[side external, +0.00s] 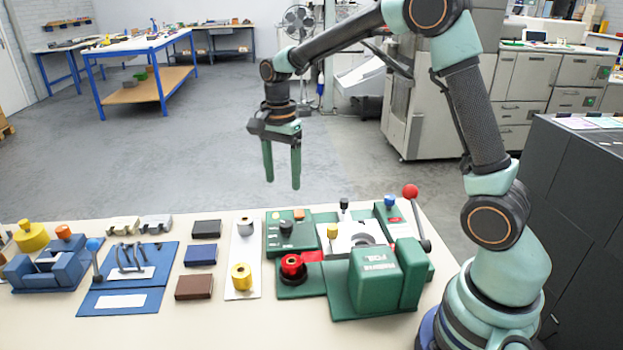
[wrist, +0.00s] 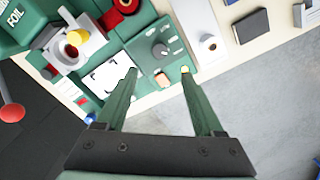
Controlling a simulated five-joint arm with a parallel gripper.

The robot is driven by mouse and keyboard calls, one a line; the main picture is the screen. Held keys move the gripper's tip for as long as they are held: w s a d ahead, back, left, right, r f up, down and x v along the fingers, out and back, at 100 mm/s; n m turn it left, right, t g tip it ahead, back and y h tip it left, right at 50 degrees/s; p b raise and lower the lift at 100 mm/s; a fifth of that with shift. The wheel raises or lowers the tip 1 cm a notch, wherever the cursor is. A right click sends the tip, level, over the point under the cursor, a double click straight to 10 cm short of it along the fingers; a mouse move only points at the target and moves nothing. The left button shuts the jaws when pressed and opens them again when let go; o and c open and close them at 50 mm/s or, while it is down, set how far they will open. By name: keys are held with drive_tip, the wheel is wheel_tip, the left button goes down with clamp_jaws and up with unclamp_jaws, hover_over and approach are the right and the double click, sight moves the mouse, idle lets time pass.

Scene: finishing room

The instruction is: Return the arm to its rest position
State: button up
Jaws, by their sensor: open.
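My gripper (side external: 282,184) hangs from my raised arm, its two green fingers pointing down. In the side view it hangs in front of the floor beyond the bench, higher than the things on the bench. The fingers are apart with nothing between them. In the wrist view my gripper (wrist: 158,72) also shows open and empty, with the green foil machine (wrist: 90,50) beyond its fingertips. My arm is bent, rising from its base at the right end of the bench.
The bench (side external: 230,325) carries the green foil machine (side external: 385,280) with a red-knobbed lever (side external: 411,192). A white strip (side external: 242,258) holds a silver roll and a gold roll (side external: 241,277). Several dark blocks (side external: 200,255) and a blue fixture (side external: 50,265) stand further left. Open floor lies behind.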

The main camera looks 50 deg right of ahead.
drive_tip(key=shift+r, duration=0.15)
drive_tip(key=s+a+r+n+t, duration=0.1)
drive_tip(key=s+r+n+t, duration=0.2)
drive_tip(key=s+n, duration=0.4)
drive_tip(key=s+a+r+n+t, duration=0.2)
drive_tip(key=s+r+n, duration=0.3)
drive_tip(key=s+n, duration=0.3)
drive_tip(key=shift+s+a+n+t, duration=0.25)
drive_tip(key=shift+n+t, duration=0.15)
drive_tip(key=shift+n, duration=0.3)
